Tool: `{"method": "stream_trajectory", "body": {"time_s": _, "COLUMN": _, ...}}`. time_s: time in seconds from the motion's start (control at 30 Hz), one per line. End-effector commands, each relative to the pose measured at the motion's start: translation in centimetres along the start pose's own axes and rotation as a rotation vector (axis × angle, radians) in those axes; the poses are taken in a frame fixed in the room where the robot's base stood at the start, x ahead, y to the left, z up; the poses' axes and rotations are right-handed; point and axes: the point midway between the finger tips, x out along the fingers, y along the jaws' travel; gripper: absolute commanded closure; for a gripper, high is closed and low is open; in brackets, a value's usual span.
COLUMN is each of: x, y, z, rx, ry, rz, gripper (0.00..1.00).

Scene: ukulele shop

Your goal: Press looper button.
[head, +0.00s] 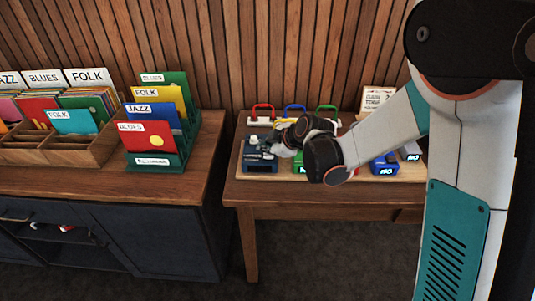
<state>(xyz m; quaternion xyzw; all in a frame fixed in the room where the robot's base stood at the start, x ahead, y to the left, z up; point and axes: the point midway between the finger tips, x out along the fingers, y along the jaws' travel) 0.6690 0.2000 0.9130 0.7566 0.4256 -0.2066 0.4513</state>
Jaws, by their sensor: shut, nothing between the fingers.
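A row of pedals sits on a pale wooden board (405,173) on the right table. A dark blue pedal (260,163) is at the left end, with a small pale knob-like part (253,140) at its top. Part of a green pedal (299,164) shows to its right, and a blue pedal (384,164) is farther right. I cannot read which one is the looper. My gripper (276,143) is shut and empty, just over the upper right of the dark blue pedal. I cannot tell if it touches. My arm hides the middle of the row.
Red (262,110), blue (294,110) and green (327,111) handles stand at the back of the table, with a small sign (375,98) to their right. A dark cabinet (140,235) on the left holds record sleeves in a wooden crate (60,152) and a green rack (178,160).

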Motion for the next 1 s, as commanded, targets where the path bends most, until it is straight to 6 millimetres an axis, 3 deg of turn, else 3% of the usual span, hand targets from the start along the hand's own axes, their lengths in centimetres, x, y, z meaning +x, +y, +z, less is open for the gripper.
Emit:
{"method": "stream_trajectory", "body": {"time_s": 0.57, "x": 0.2, "y": -0.2, "z": 0.2, "rx": 0.000, "ry": 0.000, "rz": 0.000, "gripper": 1.00}}
{"method": "stream_trajectory", "body": {"time_s": 1.0, "x": -0.7, "y": 0.5, "z": -0.5, "rx": 0.000, "ry": 0.000, "rz": 0.000, "gripper": 1.00}}
